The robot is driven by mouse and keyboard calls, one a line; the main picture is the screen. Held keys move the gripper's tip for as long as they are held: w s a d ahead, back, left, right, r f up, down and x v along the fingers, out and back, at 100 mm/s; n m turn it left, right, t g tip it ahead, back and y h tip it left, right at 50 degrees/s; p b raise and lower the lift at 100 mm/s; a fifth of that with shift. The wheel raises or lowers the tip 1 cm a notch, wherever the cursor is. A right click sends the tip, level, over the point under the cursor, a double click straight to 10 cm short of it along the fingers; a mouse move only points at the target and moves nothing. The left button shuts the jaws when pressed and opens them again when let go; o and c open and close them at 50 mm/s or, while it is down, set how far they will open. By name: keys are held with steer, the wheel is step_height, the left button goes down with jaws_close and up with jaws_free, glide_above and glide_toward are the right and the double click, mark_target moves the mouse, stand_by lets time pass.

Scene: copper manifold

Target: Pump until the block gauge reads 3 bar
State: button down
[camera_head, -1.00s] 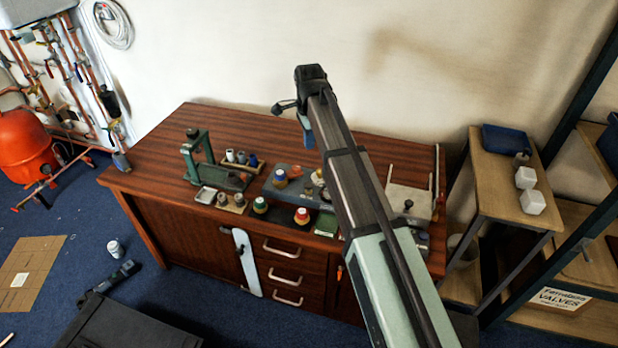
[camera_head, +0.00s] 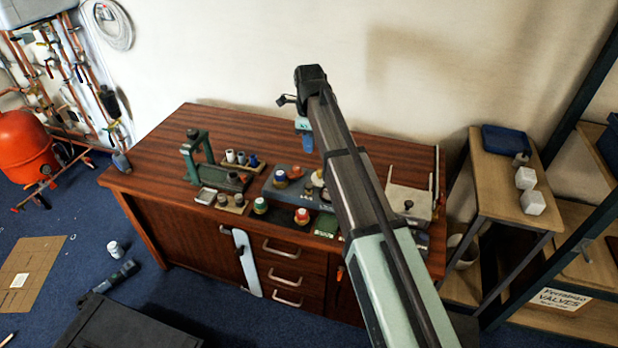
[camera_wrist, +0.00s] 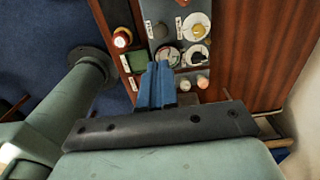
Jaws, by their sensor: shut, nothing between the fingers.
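My gripper (camera_wrist: 158,66) has blue fingers, shut and empty, pointing down over the fittings in the wrist view. In the head view my gripper (camera_head: 308,144) hangs above the bench behind the grey block (camera_head: 270,191). The block also shows in the wrist view (camera_wrist: 151,12), carrying several knobs and round parts. A round, pale-faced part that looks like a gauge (camera_wrist: 168,52) sits just beyond the fingertips, partly covered by them. Its reading is too small to make out. I cannot tell which part is the pump. My arm hides part of the block's right side in the head view.
A green press-like stand (camera_head: 190,160) is at left, a pale box (camera_head: 409,202) at right. A red-topped knob (camera_head: 302,216) and a green-topped one (camera_head: 260,205) stand along the front. The bench's back left is clear.

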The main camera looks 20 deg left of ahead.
mark_target(309, 185)
steer(key=shift+f, duration=0.1)
step_height(309, 185, down, 14)
steer(key=shift+r, duration=0.1)
stand_by(0.5)
stand_by(0.4)
steer(key=shift+f, duration=1.05)
step_height(309, 185, up, 14)
steer(key=shift+r, duration=0.15)
stand_by(1.4)
